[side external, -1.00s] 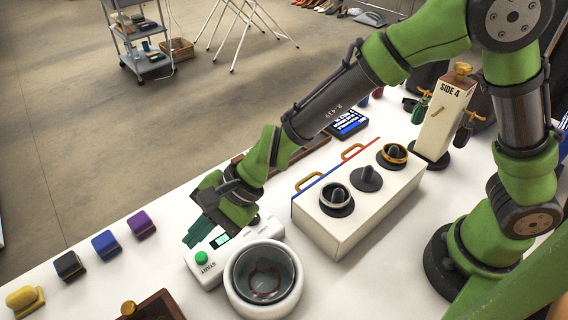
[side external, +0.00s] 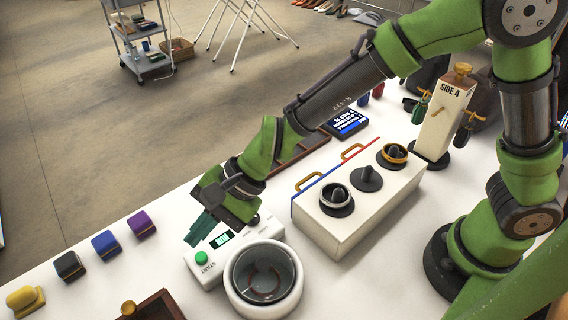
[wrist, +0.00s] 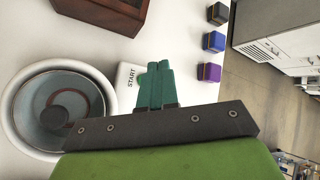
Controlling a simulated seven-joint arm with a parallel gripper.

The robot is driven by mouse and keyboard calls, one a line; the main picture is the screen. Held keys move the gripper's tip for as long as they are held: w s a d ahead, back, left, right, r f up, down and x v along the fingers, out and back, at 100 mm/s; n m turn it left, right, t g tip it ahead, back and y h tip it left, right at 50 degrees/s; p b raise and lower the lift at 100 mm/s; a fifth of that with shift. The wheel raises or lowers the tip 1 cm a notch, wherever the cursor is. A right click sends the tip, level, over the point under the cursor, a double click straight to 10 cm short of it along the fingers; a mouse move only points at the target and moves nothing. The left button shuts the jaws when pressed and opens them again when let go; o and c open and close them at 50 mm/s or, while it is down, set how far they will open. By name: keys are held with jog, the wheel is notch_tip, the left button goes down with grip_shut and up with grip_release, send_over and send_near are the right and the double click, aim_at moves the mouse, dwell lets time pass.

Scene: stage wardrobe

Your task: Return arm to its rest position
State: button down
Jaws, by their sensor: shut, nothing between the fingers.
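My gripper (side external: 200,228) is above the white device with a green START button (side external: 201,257) and a small display. In the wrist view its two teal fingers (wrist: 155,88) are together with nothing between them. The device's START label (wrist: 131,78) shows beside the fingers there. A round white pot-like unit with a clear lid (side external: 264,278) stands at the device's near side; it also shows at the left of the wrist view (wrist: 58,107). My gripper touches none of the blocks on the table.
A white box with several round knobs (side external: 366,178) stands right of my gripper. Black, blue and purple blocks (side external: 106,243) and a yellow piece (side external: 24,300) line the table's left edge. A SIDE 4 post (side external: 445,118) stands near my arm. A brown wooden box (wrist: 105,12) is near the pot-like unit.

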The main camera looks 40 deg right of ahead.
jog(key=s+d+n, duration=0.1)
jog(key=s+d+r+n+g, duration=0.1)
jog(key=d+n, duration=0.1)
jog(key=shift+s+d+r+h, duration=0.2)
jog(key=shift+s+d+h, duration=0.05)
jog(key=shift+s+h, duration=0.1)
jog(key=s+d+r+n+t+h, duration=0.1)
jog(key=d+r, duration=0.3)
jog(key=d, duration=0.6)
jog(key=s+d+r+n+t+h, duration=0.2)
jog(key=s+d+r+t+h, duration=0.1)
jog(key=d, duration=0.7)
jog(key=s+d+r+n+t+h, duration=0.1)
jog(key=d+r, duration=0.4)
jog(key=d, duration=0.5)
jog(key=shift+s+d+r+n+t+h, duration=0.2)
jog(key=shift+s+n+t+h, duration=0.25)
jog(key=shift+s, duration=0.7)
